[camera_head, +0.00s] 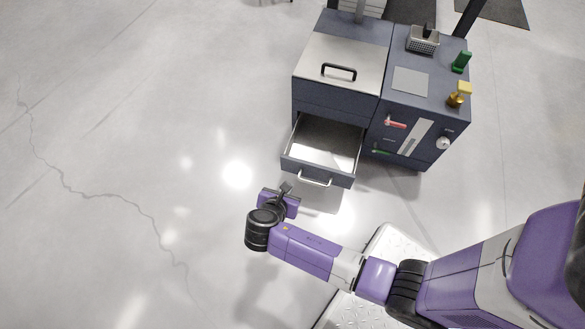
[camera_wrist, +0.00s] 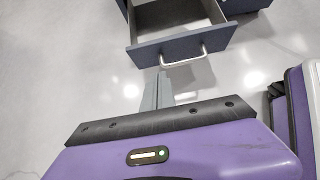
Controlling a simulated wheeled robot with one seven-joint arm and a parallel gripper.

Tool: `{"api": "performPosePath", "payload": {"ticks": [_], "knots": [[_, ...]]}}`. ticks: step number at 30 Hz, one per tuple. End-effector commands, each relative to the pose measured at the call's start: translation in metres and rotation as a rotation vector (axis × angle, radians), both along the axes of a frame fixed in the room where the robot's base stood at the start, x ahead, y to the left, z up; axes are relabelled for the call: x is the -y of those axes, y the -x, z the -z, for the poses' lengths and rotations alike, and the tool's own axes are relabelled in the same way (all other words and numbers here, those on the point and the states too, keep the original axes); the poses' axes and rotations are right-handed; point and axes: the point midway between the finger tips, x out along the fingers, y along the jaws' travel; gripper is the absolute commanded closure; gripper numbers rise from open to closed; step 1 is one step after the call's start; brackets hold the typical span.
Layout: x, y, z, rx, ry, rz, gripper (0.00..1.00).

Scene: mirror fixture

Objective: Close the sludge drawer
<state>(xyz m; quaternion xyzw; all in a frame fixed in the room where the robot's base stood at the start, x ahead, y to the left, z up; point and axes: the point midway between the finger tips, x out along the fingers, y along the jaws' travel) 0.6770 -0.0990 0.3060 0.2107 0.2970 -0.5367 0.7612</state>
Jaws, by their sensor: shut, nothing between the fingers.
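The sludge drawer (camera_head: 322,149) is pulled out from the lower front of a dark blue-grey machine cabinet (camera_head: 345,99). It looks empty, with a pale inside and a silver bar handle (camera_head: 314,182) on its front. My gripper (camera_head: 286,187) is shut and empty, a little in front of the drawer's front, toward its left side. In the wrist view, the shut fingers (camera_wrist: 161,78) point at the drawer front (camera_wrist: 180,46), just left of the handle (camera_wrist: 184,60). I cannot tell whether the fingertips touch the drawer front.
The cabinet top has a lid with a black handle (camera_head: 339,72). The right unit carries a wire basket (camera_head: 423,40), a green part (camera_head: 461,62), a yellow part (camera_head: 459,94), a red lever (camera_head: 395,122) and a round gauge (camera_head: 443,143). The floor (camera_head: 150,120) on the left is clear.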

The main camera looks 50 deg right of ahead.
Motion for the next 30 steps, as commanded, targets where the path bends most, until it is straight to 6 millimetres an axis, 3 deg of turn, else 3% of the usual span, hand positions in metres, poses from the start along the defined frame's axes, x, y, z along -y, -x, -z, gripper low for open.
{"api": "performPosePath", "payload": {"ticks": [7, 19, 24, 30], "knots": [[0.017, -0.006, 0.021, -0.005, 0.001, -0.005, 1.0], [0.071, -0.026, 0.075, -0.003, -0.001, -0.003, 1.0], [0.093, -0.034, 0.071, 0.0, -0.001, -0.004, 1.0], [0.105, -0.038, 0.069, -0.003, -0.002, -0.006, 1.0]]}}
